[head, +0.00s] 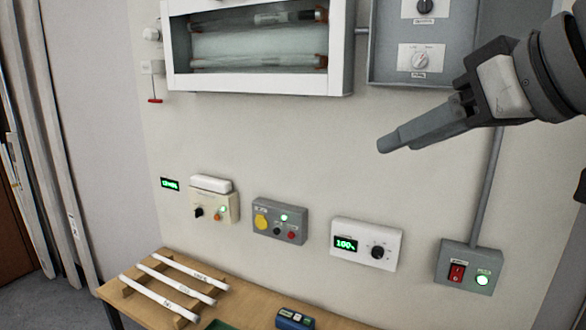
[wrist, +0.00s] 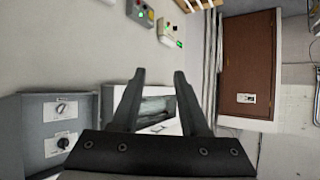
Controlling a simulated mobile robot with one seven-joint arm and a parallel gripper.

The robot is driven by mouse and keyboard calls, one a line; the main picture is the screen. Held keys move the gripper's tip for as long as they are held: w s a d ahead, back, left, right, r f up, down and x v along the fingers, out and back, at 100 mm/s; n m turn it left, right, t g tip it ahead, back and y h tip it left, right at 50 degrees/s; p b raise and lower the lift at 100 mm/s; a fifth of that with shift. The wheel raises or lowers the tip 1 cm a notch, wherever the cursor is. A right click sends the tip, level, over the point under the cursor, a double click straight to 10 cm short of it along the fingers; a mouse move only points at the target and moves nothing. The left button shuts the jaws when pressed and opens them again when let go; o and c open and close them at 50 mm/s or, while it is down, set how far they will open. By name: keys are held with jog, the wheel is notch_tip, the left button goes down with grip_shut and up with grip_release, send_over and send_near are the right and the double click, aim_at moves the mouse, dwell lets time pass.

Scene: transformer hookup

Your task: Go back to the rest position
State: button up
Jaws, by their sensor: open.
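My gripper (head: 384,145) is in the upper right of the head view, with its fingers pointing left and slightly down in front of the wall. It is empty and touches nothing that I can see. In the wrist view its two fingers (wrist: 160,75) stand apart with a clear gap. Behind them is the white-framed cabinet (wrist: 170,125), which shows in the head view (head: 345,60) at the top, with tube-like parts inside.
A grey box with knobs (head: 385,70) hangs beside the cabinet. Below are a yellow-button box (head: 279,238), a "100%" dial box (head: 345,263) and a red-switch box (head: 450,285). White tubes (head: 160,299) lie on wooden supports on the table (head: 240,296). A brown door (wrist: 247,60) shows in the wrist view.

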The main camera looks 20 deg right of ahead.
jog(key=a+f+m+g+h, duration=0.1)
jog(key=a+f+g, duration=0.2)
jog(key=f, duration=1.1)
jog(key=a+f+m+g+h, duration=0.1)
jog(key=a+f, duration=0.4)
jog(key=f, duration=0.9)
jog(key=shift+s+g, duration=0.35)
jog(key=shift+g, duration=0.55)
jog(key=shift+s+a, duration=0.1)
jog(key=shift+s, duration=0.05)
